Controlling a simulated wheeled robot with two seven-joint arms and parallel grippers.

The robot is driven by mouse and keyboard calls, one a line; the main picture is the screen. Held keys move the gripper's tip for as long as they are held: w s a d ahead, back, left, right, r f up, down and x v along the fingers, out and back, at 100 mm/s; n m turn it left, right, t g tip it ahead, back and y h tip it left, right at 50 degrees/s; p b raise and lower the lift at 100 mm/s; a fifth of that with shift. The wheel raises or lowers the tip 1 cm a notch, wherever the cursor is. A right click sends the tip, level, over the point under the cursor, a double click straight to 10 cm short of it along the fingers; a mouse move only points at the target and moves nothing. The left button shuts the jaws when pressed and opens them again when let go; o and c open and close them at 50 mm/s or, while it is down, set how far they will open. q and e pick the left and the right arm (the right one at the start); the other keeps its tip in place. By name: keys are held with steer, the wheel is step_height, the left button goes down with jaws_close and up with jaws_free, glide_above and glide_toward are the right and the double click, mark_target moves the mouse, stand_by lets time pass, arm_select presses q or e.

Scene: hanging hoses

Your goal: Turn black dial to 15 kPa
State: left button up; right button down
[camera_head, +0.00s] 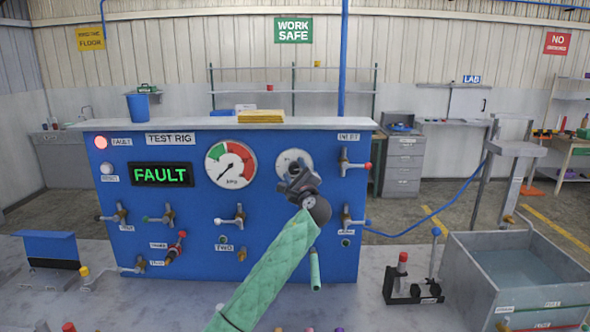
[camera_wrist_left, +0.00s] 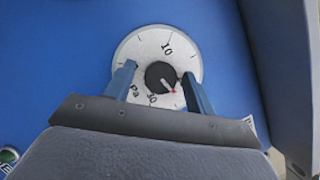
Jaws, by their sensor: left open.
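The black dial (camera_wrist_left: 160,76) sits in the middle of a round white scale plate (camera_wrist_left: 143,45) on the blue panel. A "10" shows at the plate's upper right and a "30" near its bottom; other figures are hidden. The knob's pale pointer line and a red mark lie toward its lower right. My left gripper (camera_wrist_left: 158,71) is open, with one finger on each side of the knob; I cannot tell if they touch it. In the head view my left gripper (camera_head: 298,180) covers the knob and the lower part of the scale plate (camera_head: 291,158).
The test rig panel (camera_head: 340,262) carries a round gauge (camera_head: 230,164), its needle pointing lower left. A green display (camera_head: 163,174) reads FAULT, and a red lamp (camera_head: 101,142) is lit. Valve handles (camera_head: 346,216) stick out close to the gripper's right. A water tank (camera_head: 515,270) stands at right.

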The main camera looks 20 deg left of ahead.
arm_select(q)
steer(key=shift+w, duration=0.1)
steer(key=c, duration=1)
arm_select(e)
steer(key=shift+d, duration=0.1)
steer(key=shift+f, duration=0.2)
